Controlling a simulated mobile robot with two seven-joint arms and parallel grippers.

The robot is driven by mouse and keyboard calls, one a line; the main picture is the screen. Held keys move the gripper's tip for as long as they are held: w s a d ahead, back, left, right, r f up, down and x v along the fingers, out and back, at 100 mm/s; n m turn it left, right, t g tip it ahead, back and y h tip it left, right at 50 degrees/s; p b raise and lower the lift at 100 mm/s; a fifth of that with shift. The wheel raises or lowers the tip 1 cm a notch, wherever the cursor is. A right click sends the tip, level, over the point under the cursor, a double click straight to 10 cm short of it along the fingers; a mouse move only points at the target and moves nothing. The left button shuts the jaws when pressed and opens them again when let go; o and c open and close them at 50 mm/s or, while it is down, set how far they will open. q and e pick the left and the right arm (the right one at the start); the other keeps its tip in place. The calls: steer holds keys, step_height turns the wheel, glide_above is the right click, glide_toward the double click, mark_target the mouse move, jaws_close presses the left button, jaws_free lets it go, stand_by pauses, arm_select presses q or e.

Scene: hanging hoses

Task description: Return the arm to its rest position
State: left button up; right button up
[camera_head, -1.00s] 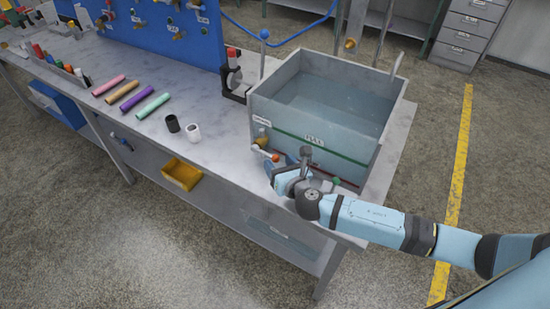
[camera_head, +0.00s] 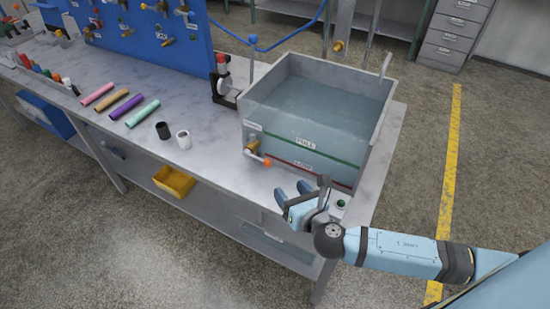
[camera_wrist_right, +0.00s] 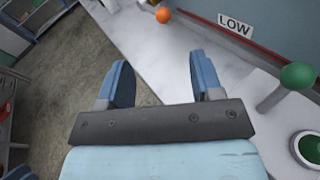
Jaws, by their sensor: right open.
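My right gripper (camera_head: 292,200) is open and empty in the head view, at the front edge of the workbench below the water tank. In the right wrist view its two blue fingers (camera_wrist_right: 160,85) stand apart with only bench and floor behind them. The tank (camera_head: 318,110) is a grey box with clear front, holding water, with a green FULL line and a red LOW line. My left gripper is not in view.
A green button (camera_wrist_right: 310,148) and a green knob (camera_wrist_right: 298,76) are beside the gripper. Coloured tubes (camera_head: 142,113), a black cup (camera_head: 163,130) and a white cup (camera_head: 184,139) are on the bench (camera_head: 215,165). A yellow bin (camera_head: 174,181) is below. Floor in front is clear.

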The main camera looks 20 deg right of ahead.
steer(key=shift+s+a+f+m+p, duration=0.2)
steer(key=shift+a+m+p, duration=0.1)
steer(key=shift+m, duration=0.3)
steer(key=s+a+f+m+g+y+p, duration=0.1)
steer(key=s+m+p, duration=0.3)
steer(key=m, duration=1.1)
steer(key=s+a+f+m+g+p, duration=0.1)
steer(key=s+m+g+p, duration=0.3)
steer(key=s+m, duration=0.6)
steer(key=f+m, duration=0.1)
steer(key=m, duration=0.5)
steer(key=shift+s+f+y+p, duration=0.15)
steer(key=shift+f+y+p, duration=0.15)
steer(key=shift+y+p, duration=0.1)
